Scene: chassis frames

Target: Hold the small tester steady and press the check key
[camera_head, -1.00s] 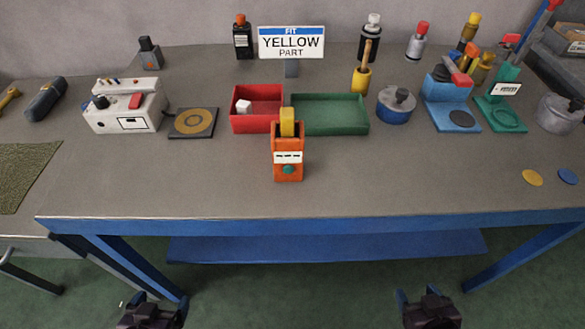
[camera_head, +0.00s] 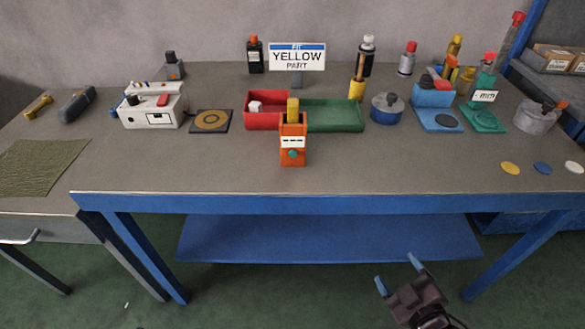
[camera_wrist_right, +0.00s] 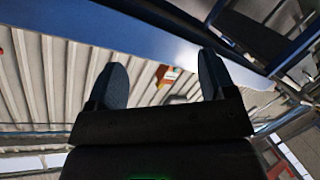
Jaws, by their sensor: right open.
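The small tester (camera_head: 293,143) is an orange upright box near the middle of the table. It has a white display with dark marks, a round teal key (camera_head: 292,154) on its front and a yellow part (camera_head: 293,110) sticking up from its top. Nothing touches the tester. My right gripper (camera_head: 398,275) is open and empty, in front of the table and below its front edge, well apart from the tester. Its two fingers also show spread in the right wrist view (camera_wrist_right: 160,85). My left gripper is not in view.
A blue-edged grey table (camera_head: 400,170) carries a red bin (camera_head: 263,122) and a green tray (camera_head: 340,118) behind the tester. A white machine (camera_head: 150,108) stands left. A sign (camera_head: 297,57) reads "FIT YELLOW PART". The tabletop before the tester is clear.

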